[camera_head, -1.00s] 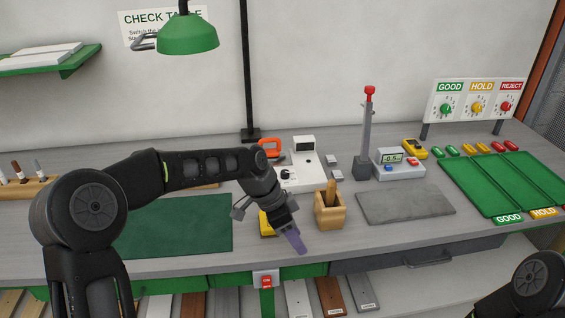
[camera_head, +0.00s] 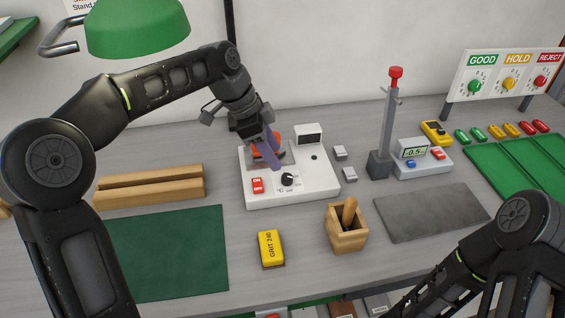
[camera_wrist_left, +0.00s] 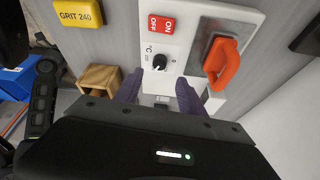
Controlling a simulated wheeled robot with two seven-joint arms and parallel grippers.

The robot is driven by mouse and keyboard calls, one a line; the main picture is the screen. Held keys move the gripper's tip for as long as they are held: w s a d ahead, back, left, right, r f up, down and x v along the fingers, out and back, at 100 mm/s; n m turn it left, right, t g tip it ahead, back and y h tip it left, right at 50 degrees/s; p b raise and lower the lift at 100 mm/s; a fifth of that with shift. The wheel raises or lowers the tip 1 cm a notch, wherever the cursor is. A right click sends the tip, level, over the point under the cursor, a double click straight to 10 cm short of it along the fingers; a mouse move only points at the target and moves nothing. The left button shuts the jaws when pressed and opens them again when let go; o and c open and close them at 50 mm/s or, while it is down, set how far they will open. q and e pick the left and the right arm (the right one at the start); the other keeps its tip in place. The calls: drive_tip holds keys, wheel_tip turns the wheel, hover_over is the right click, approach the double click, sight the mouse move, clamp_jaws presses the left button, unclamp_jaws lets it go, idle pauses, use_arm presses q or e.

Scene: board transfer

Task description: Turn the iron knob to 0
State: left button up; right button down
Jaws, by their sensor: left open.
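The iron station is a white box (camera_head: 318,183) with a small black knob (camera_head: 288,179) on its top, beside a °C mark. The knob also shows in the wrist view (camera_wrist_left: 160,62), between and beyond my fingertips; its exact setting is too small to read. The iron has an orange handle (camera_wrist_left: 226,64) and sits on a grey plate on the box; my arm partly hides it in the head view. My left gripper (camera_head: 271,157), with purple fingers, is open and empty above the station, apart from the knob. My right arm shows at lower right, its gripper out of view.
Red ON and OFF buttons (camera_head: 257,185) sit left of the knob. A yellow GRIT 240 block (camera_head: 271,248) and a wooden box (camera_head: 346,238) stand in front. A green lamp (camera_head: 138,27) hangs at upper left. The green mat (camera_head: 180,255) is clear.

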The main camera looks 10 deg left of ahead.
sight(287, 176)
use_arm(q)
drive_tip(key=shift+s, duration=0.1)
drive_tip(key=p+x, duration=0.1)
drive_tip(key=x, duration=0.7)
drive_tip(key=shift+r, duration=0.1)
clamp_jaws()
idle(0.5)
